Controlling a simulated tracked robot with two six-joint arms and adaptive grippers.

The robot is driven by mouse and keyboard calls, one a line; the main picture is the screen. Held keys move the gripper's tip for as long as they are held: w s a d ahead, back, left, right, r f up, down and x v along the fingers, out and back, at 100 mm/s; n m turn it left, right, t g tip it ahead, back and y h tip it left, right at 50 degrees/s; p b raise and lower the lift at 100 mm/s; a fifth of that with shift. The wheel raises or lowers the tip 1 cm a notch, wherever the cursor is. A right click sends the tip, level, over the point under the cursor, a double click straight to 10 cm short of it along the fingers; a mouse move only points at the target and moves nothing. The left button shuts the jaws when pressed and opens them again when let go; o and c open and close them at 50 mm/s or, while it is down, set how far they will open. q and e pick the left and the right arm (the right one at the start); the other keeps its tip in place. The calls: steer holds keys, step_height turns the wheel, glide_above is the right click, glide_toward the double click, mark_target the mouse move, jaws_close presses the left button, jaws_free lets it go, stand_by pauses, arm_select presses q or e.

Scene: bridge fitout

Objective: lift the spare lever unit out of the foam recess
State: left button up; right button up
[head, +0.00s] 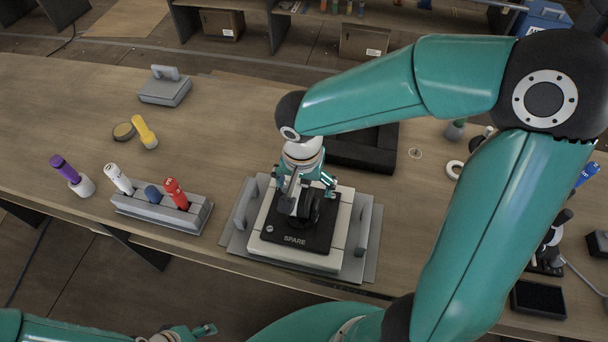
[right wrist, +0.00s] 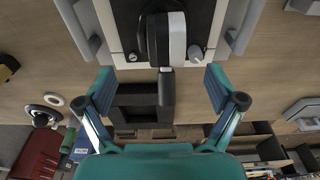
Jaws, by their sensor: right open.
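The spare lever unit (head: 296,240) has a black top plate marked SPARE, with a dark round lever housing and a pale lever. It rests on a pale block between two grey side handles. In the right wrist view its plate and white-and-black lever housing (right wrist: 178,40) are at the top, with the lever pointing down the picture. My right gripper (head: 306,183) is open above the far side of the unit. In the right wrist view its fingers (right wrist: 159,76) are spread either side of the lever, apart from it. My left gripper (head: 190,332) is low at the bottom edge, its jaw state unclear.
A black open frame (head: 362,158) lies just behind the unit, partly hidden by my right arm. A grey handled block (head: 165,90) sits farther back.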

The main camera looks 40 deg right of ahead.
mark_target(305, 200)
steer(key=f+b, duration=0.1)
steer(key=f, duration=0.2)
steer(key=f+b, duration=0.2)
steer(key=f, duration=0.1)
steer(key=f+b, duration=0.1)
steer(key=f, duration=0.1)
steer(key=shift+w+d+f+b, duration=0.3)
steer(key=shift+w+d+f, duration=0.1)
steer(key=shift+r, duration=0.1)
jaws_close()
steer(key=shift+r+p, duration=1.85)
steer(key=shift+r, duration=1.4)
steer(key=shift+w+r, duration=0.1)
